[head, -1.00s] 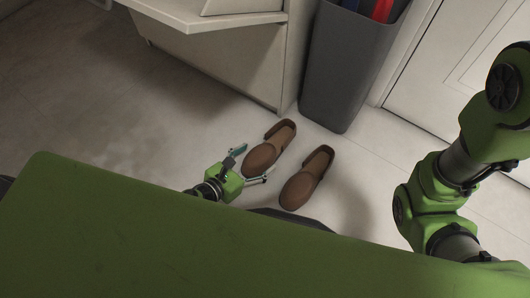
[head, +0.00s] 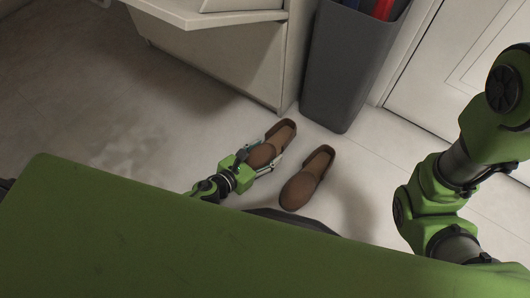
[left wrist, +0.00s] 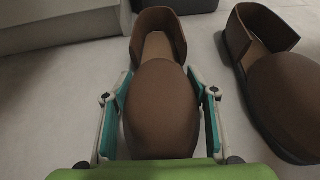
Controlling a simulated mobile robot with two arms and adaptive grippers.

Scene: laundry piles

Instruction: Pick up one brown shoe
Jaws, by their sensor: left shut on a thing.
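Two brown shoes rest side by side on the floor in the head view. My left gripper (head: 262,160) is shut on the toe part of the left brown shoe (head: 283,133), one finger on each side. In the left wrist view this left shoe (left wrist: 160,95) lies between the two teal-padded fingers (left wrist: 161,115), its open heel pointing away. The right brown shoe (head: 308,178) stands apart, just right of the gripper; it also shows in the left wrist view (left wrist: 285,85). My right gripper is out of view; only its arm shows at the right.
A grey bin (head: 345,75) with red and blue contents stands behind the shoes. A pale cabinet (head: 235,65) with a protruding shelf is at the back left. A white door (head: 465,60) is at the right. The floor at the left (head: 90,120) is clear.

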